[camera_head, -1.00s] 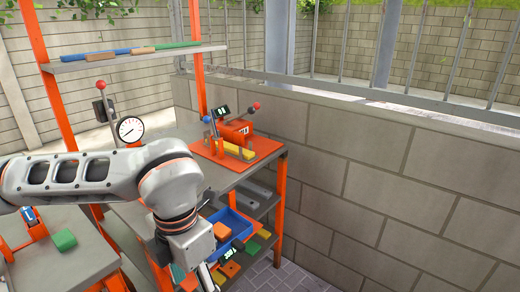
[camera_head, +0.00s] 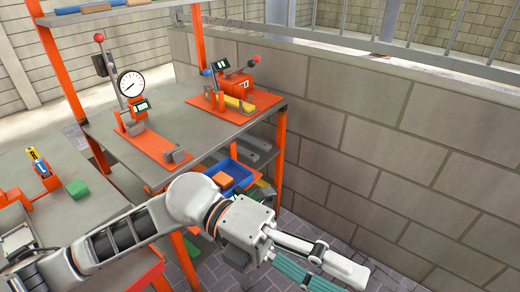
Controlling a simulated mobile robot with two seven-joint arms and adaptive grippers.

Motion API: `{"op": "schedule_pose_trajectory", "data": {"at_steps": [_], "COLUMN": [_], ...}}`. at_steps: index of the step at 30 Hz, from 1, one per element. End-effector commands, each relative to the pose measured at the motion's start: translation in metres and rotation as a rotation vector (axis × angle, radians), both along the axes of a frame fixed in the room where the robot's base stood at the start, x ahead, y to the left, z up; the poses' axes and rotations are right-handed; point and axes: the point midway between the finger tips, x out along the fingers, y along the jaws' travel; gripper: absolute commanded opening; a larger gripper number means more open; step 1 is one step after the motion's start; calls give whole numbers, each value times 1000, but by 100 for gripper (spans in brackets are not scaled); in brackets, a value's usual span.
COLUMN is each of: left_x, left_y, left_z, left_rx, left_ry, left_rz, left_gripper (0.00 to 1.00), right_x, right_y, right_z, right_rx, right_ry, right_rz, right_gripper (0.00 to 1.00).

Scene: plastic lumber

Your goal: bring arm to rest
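My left arm (camera_head: 130,232) comes in from the lower left and reaches the bottom middle of the head view. My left gripper (camera_head: 350,280) points right and slightly down, in front of the block wall and above the paved floor. A pale finger (camera_head: 340,266) lies along its upper side. A ridged teal part (camera_head: 300,272) runs beside that finger and is cut off by the bottom edge. I cannot tell whether the teal part belongs to the gripper or whether the fingers are open. My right gripper is not in view.
A rack shelf (camera_head: 165,112) bears a dial gauge device (camera_head: 131,85) and an orange fixture (camera_head: 236,86). A blue bin (camera_head: 234,170) stands below it, behind my arm. A side table (camera_head: 55,222) with a green block (camera_head: 77,189) is left. The block wall (camera_head: 380,140) stands right.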

Motion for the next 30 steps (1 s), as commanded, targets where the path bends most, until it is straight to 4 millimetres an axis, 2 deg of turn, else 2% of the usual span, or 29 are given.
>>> {"op": "schedule_pose_trajectory", "data": {"at_steps": [3,7,10,13,16,18,20,21,23,24,26,30], "left_x": [24,69,111,153,188,205,214,217,216,213,205,170], "left_y": [-6,4,21,47,80,106,128,142,163,176,196,238], "left_z": [32,50,45,23,-17,-55,-90,-114,-150,-174,-210,-290], "left_rx": [-179,-339,-435,-504,-544,-555,-552,-546,-529,-515,-488,-404], "left_ry": [199,417,590,766,945,1067,1165,1226,1314,1372,1454,1631], "left_rz": [133,312,473,649,836,970,1078,1147,1246,1308,1400,1598], "left_gripper": [58,58,58,58,58,58,58,58,58,58,58,58], "right_x": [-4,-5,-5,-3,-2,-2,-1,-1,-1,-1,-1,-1], "right_y": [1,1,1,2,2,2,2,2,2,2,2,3], "right_z": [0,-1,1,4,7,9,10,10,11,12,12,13], "right_rx": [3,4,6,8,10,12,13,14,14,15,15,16], "right_ry": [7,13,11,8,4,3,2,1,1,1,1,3], "right_rz": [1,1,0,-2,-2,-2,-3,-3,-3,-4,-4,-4], "right_gripper": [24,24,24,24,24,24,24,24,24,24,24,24]}}
